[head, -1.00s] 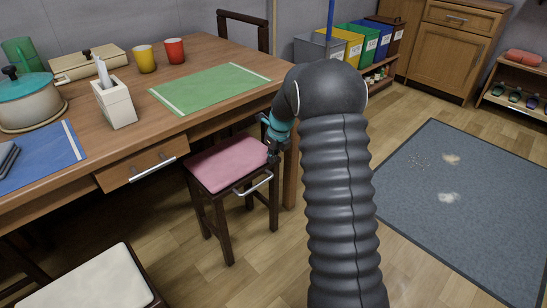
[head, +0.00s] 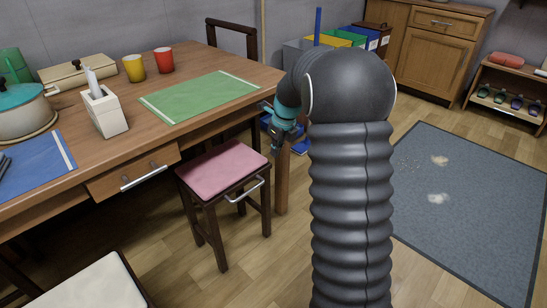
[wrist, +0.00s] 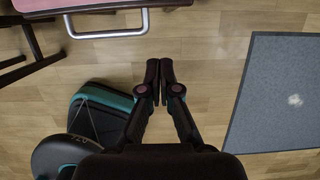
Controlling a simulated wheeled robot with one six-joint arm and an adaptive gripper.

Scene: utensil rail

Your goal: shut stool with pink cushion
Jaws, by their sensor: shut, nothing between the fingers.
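The stool with the pink cushion (head: 222,168) has dark wooden legs and a light metal bar handle (head: 246,190) on its near side. It stands upright at the table's front edge, left of the table's corner leg. Most of its cushion shows in front of the table. My gripper (head: 276,150) is shut and empty, just right of the stool's far right corner in the head view. In the wrist view, the shut fingertips (wrist: 160,66) are over bare floor. The handle (wrist: 108,25) and the cushion's edge (wrist: 45,5) are at the top left there, apart from the fingers.
The wooden table (head: 205,68) bears a green mat (head: 200,96), cups and a pot. A drawer (head: 135,176) is left of the stool. A white-cushioned stool (head: 95,288) stands at the near left. Floor is free in front of the pink stool; a grey rug (head: 465,205) lies right.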

